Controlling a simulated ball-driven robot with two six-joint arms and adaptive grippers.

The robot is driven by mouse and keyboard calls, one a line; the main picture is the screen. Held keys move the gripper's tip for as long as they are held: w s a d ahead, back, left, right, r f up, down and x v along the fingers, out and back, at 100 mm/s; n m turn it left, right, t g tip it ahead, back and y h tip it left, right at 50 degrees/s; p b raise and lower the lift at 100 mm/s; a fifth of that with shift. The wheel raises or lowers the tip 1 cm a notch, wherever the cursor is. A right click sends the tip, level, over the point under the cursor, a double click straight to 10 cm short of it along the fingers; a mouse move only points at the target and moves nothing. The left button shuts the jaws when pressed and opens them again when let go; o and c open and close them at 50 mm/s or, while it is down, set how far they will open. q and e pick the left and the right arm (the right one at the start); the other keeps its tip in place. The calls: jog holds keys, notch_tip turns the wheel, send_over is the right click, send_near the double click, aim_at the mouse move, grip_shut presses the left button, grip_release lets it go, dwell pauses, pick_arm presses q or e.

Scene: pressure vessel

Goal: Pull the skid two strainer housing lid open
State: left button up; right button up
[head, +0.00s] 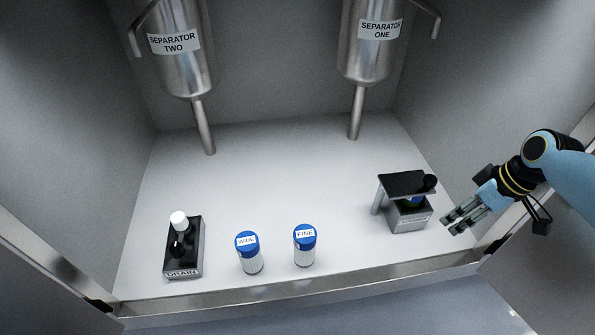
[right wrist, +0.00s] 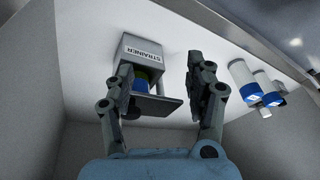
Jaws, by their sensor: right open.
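The strainer housing (head: 408,220) is a grey box at the right of the cabinet floor, with a label on its front. Its lid (head: 402,184) is a dark flat plate held above the box beside a grey post, with a black knob (head: 430,181) at its right end. A blue and yellow piece shows in the gap between lid and box. In the right wrist view the housing (right wrist: 143,53) and lid (right wrist: 158,106) appear upside down. My right gripper (head: 457,220) is open and empty, right of the housing and apart from it. My left gripper is out of view.
Two blue-capped cylinders, WIDE (head: 249,254) and FINE (head: 304,246), stand near the front edge. A black DRAIN block (head: 184,250) with a white-topped lever is at left. Separator two (head: 182,65) and separator one (head: 367,55) hang at the back. The middle floor is clear.

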aim_at(432, 178)
jog(key=w+r+n+b, duration=0.1)
jog(key=w+b, duration=0.1)
jog(key=w, duration=0.1)
jog(key=w+r+n+b, duration=0.1)
jog(key=w+b, duration=0.2)
jog(key=w, duration=0.1)
jog(key=w+r+n+b, duration=0.1)
jog(key=w+b, duration=0.1)
jog(key=w, duration=0.1)
jog(key=shift+w+t+y, duration=0.2)
jog(key=shift+t+y, duration=0.2)
jog(key=b+x, duration=0.2)
jog(key=shift+a+f, duration=0.15)
jog(key=shift+f, duration=0.05)
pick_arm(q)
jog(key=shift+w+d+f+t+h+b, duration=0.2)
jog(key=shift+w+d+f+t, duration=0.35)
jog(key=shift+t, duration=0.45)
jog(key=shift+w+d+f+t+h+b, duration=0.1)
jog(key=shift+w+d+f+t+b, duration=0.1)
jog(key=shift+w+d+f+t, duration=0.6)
pick_arm(e)
jog(key=shift+x, duration=0.75)
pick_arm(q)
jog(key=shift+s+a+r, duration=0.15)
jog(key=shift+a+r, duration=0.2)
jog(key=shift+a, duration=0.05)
pick_arm(e)
jog(key=shift+w, duration=0.15)
grip_shut()
